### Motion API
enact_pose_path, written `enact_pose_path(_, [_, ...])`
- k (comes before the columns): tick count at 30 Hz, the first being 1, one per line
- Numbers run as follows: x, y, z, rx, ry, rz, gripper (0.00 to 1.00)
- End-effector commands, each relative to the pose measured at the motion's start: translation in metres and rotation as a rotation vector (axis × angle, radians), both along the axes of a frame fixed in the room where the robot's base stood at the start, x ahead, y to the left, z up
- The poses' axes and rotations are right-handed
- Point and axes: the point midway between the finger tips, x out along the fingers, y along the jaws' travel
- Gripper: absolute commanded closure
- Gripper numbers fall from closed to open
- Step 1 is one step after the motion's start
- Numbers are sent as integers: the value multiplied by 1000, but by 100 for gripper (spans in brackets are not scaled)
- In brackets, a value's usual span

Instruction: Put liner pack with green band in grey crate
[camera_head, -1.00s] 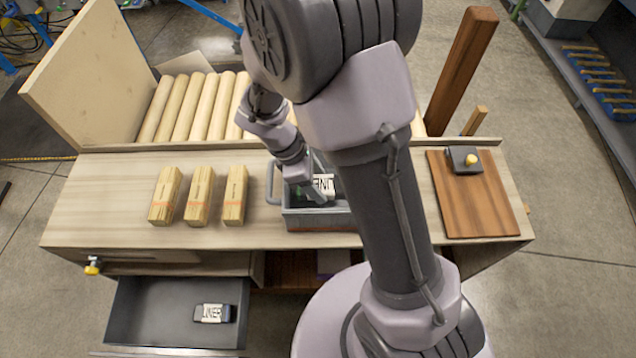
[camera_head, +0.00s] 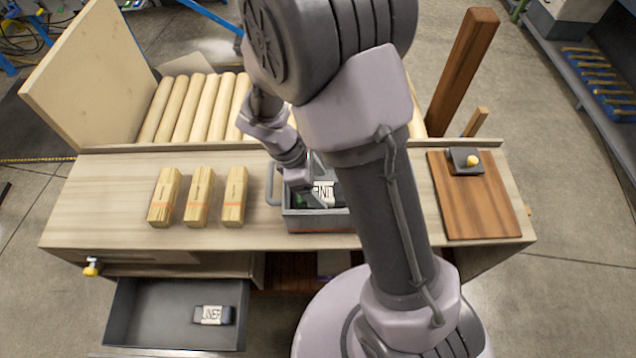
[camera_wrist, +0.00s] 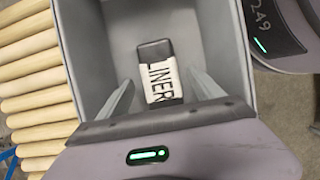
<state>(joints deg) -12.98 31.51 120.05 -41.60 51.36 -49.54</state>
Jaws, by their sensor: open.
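A dark liner pack with a white LINER label (camera_wrist: 161,80) lies on the floor of the grey crate (camera_wrist: 88,50). In the head view the same pack (camera_head: 324,192) shows inside the crate (camera_head: 318,223) on the bench, partly hidden by my arm. My gripper (camera_wrist: 160,90) is open, its two fingers reaching into the crate on either side of the pack's near end, with gaps visible. No green band can be made out on this pack. Another LINER pack (camera_head: 213,315) lies in the open drawer; its band colour is too small to tell.
The open drawer (camera_head: 150,312) juts out at the front left.

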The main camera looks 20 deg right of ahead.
Motion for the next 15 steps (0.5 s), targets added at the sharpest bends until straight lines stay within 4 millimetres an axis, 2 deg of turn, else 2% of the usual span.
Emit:
enact_pose_path(3, [1,2,22,0,-2,1,24])
enact_pose_path(9, [9,24,80,1,-4,0,24])
enact_pose_path(12, [12,34,102,0,-3,1,24])
enact_pose_path(15, [14,40,116,-1,-2,1,24])
